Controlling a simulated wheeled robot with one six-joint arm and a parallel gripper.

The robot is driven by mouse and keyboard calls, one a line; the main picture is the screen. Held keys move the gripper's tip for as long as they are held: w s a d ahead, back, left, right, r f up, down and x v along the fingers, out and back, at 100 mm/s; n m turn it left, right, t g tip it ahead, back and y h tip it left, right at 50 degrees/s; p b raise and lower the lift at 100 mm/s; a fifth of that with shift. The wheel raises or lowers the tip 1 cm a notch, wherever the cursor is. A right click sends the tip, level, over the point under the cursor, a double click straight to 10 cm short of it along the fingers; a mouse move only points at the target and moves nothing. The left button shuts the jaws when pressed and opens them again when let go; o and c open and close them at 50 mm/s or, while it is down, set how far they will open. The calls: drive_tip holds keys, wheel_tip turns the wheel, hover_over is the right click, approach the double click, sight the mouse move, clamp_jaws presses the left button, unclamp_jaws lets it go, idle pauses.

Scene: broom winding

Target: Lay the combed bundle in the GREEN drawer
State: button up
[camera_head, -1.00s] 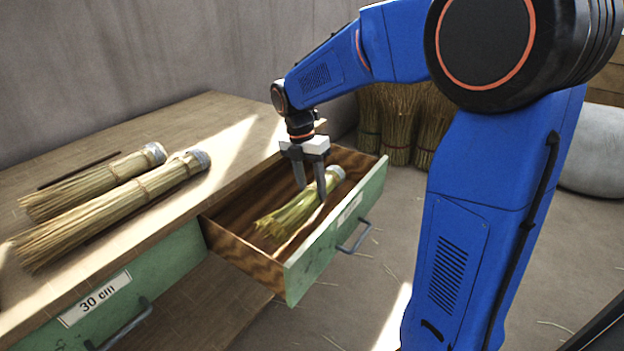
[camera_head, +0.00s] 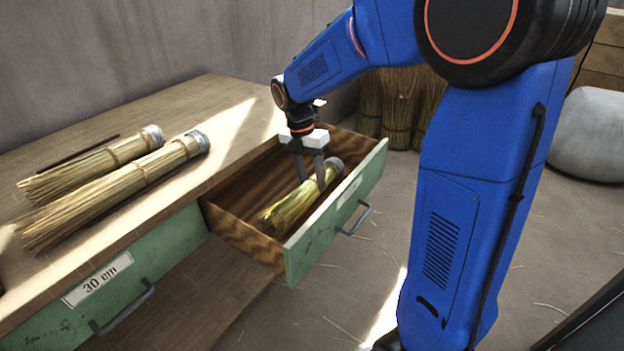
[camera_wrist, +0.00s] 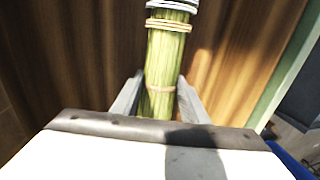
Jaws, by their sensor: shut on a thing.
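The bundle (camera_head: 287,209) is a short sheaf of greenish straw with a grey-bound end, inside the open green drawer (camera_head: 337,211). My gripper (camera_head: 311,180) reaches down into the drawer and is shut on the bundle. In the wrist view the bundle (camera_wrist: 163,60) runs up the picture between the two fingers (camera_wrist: 159,100), with pale bands around it and a light metallic wrap at its far end. The brown wooden drawer floor lies behind it. Whether the bundle touches the floor along its whole length I cannot tell.
Two longer straw bundles (camera_head: 117,190) and a dark thin rod (camera_head: 78,153) lie on the wooden bench (camera_head: 192,100). A shut green drawer marked 30 cm (camera_head: 165,262) is at the left. Straw sheaves (camera_head: 397,105) and a grey rounded thing (camera_head: 592,135) stand behind.

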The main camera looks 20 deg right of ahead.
drive_tip(key=o, duration=1.2)
drive_tip(key=w+r, duration=0.1)
drive_tip(key=r, duration=0.4)
drive_tip(key=a+r, duration=0.1)
drive_tip(key=r, duration=0.5)
drive_tip(key=w+a+r, duration=0.1)
drive_tip(key=r, duration=0.5)
drive_tip(key=shift+w+a, duration=0.1)
drive_tip(key=shift+w, duration=0.25)
